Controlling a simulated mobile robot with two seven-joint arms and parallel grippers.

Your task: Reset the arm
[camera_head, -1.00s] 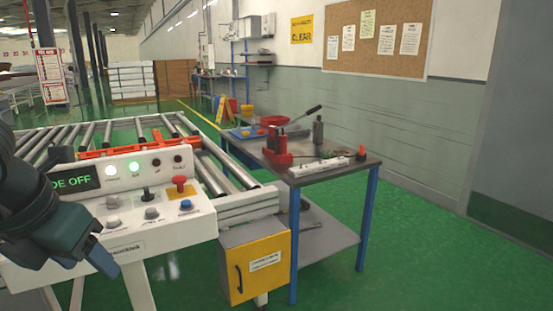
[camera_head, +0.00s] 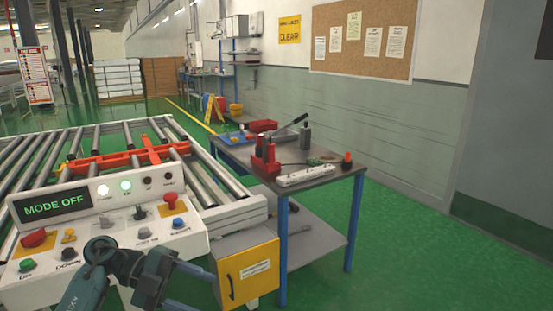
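My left arm comes in at the lower left, in front of the white control panel (camera_head: 150,236). Its dark teal gripper (camera_head: 192,288) points right, low beside the panel's lower right edge. Two bluish fingers show apart with nothing seen between them; the lower one is partly cut off by the bottom edge. My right gripper is out of view. The panel display (camera_head: 55,206) reads "MODE OFF", and a green light (camera_head: 126,186) is lit.
A roller conveyor (camera_head: 100,150) with an orange bar lies behind the panel. A yellow box (camera_head: 247,275) is at the panel's right. A workbench (camera_head: 330,172) with tools and a power strip stands right of it. Green floor is clear at the right.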

